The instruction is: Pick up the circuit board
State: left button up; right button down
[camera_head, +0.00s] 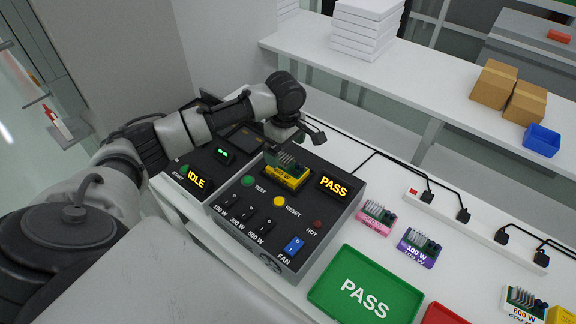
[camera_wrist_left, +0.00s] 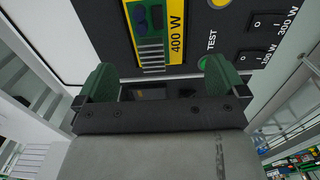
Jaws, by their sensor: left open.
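A circuit board with a yellow 400 W base (camera_head: 288,180) and green and dark parts on top sits on the black tester (camera_head: 310,225), whose display reads PASS. In the left wrist view the same yellow 400 W board (camera_wrist_left: 177,40) lies just beyond my fingertips. My left gripper (camera_head: 294,138) is at the far side of this board. In the left wrist view my left gripper (camera_wrist_left: 160,80) is open, with nothing between its green-padded fingers. My right gripper is not in view.
Pink (camera_head: 375,217), purple 100 W (camera_head: 418,248) and white 600 W (camera_head: 522,304) boards stand on the white table to the right. A green PASS tray (camera_head: 325,287) is at the front, beside a red tray (camera_head: 442,314). Black cables run behind.

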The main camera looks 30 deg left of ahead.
aim_at(287, 161)
pick_arm(q)
jog(key=shift+f, duration=0.65)
notch_tip(287, 161, down, 4)
jog(key=shift+w+d+r+p, duration=0.1)
jog(key=shift+w+r+p, duration=0.05)
jog(key=shift+p, duration=0.45)
jog(key=shift+f, duration=0.55)
jog(key=c, duration=1)
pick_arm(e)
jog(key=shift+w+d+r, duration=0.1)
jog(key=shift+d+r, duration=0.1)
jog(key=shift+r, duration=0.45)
pick_arm(q)
jog(key=shift+r, duration=0.1)
jog(key=shift+c, duration=0.2)
